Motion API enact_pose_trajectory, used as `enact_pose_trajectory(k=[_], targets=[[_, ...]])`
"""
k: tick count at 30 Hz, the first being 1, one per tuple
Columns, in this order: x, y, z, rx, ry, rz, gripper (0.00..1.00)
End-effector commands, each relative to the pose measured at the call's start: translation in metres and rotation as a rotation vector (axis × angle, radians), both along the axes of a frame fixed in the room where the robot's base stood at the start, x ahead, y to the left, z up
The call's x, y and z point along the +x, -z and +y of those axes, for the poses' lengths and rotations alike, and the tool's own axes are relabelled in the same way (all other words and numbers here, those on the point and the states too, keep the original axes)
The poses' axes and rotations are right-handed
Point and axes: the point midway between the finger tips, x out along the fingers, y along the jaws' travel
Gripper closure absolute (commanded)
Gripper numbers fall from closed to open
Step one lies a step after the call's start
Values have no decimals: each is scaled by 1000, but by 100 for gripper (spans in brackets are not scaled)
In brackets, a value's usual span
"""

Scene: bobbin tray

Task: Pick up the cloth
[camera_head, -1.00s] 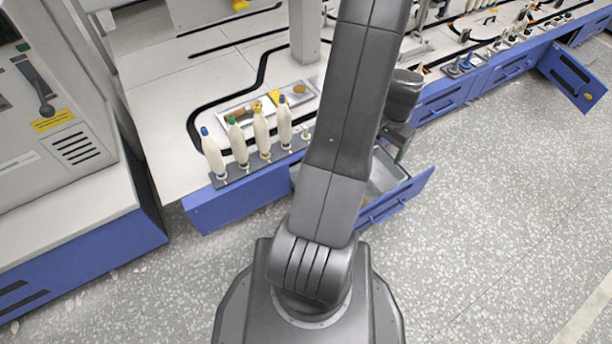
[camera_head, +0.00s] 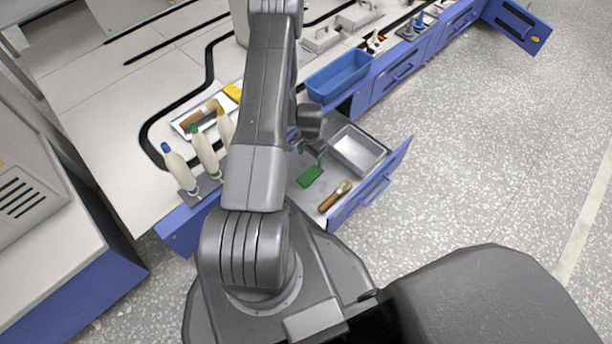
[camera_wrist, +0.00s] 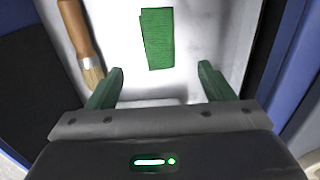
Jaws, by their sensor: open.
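The cloth (camera_wrist: 158,40) is a small green folded rectangle lying flat in the open drawer. It also shows in the head view (camera_head: 311,175). My gripper (camera_wrist: 161,85) is open, with its two green fingers spread apart and nothing between them. In the wrist view the cloth lies just beyond the fingertips, roughly in line with the gap between them. In the head view my arm covers part of the drawer, and the gripper (camera_head: 308,150) is only partly visible above it.
A wooden-handled brush (camera_head: 336,196) lies in the drawer beside the cloth, and a metal tray (camera_head: 378,152) sits at its other side. The drawer's blue front (camera_head: 375,190) stands pulled out.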

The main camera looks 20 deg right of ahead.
Motion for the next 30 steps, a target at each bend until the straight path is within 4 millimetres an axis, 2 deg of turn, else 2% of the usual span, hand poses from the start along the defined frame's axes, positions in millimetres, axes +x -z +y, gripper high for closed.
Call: enact_pose_trajectory(k=[1,7,16,24,30], targets=[[-1,16,1,2,0,3,25],[0,49,0,1,-1,1,25],[-1,68,0,1,-1,1,25],[-3,108,-2,1,-2,2,25],[-2,110,-2,0,-2,0,25]])
